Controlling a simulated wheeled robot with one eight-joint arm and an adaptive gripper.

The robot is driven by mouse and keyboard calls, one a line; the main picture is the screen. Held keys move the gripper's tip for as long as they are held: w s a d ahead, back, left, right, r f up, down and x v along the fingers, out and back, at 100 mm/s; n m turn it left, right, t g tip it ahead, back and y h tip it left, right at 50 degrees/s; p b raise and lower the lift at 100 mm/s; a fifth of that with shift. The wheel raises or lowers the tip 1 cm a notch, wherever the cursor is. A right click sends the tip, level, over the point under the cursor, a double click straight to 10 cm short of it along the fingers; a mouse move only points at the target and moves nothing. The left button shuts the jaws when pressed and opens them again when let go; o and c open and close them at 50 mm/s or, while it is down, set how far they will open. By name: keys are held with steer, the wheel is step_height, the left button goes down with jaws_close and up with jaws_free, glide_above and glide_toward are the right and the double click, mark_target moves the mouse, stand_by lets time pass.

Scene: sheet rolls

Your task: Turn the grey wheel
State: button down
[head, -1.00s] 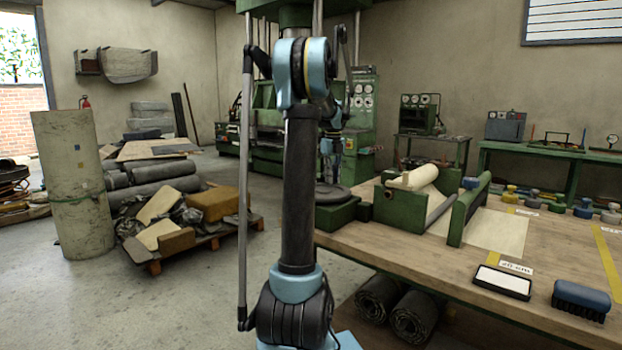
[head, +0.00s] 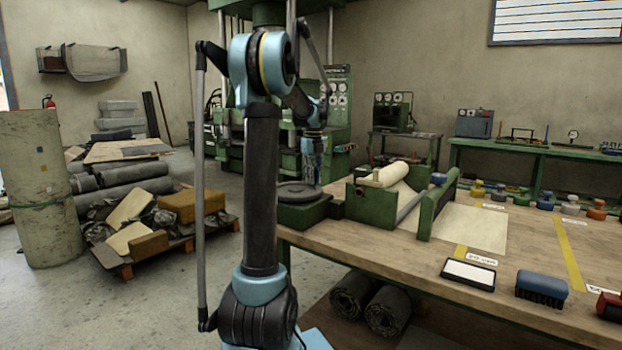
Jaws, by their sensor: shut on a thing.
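The grey wheel (head: 296,194) is a dark flat disc lying on a green block at the left end of the wooden table, next to the green roller frame (head: 364,208). My arm stands in front and to the left, reaching over from behind its upright link. My gripper (head: 313,180) points down at the right side of the wheel and is shut on it. The fingers are small and dark here, so the exact spot of contact cannot be told.
A cream roll (head: 385,176) lies across the green frame. A loaded pallet (head: 180,240) is on the left floor.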

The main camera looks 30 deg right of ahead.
steer(key=shift+s+d, duration=0.15)
steer(key=shift+s, duration=0.3)
steer(key=c, duration=1.5)
jaws_free()
steer(key=shift+c, duration=0.2)
steer(key=shift+w, duration=0.1)
step_height(320, 180, up, 12)
steer(key=shift+f, duration=0.1)
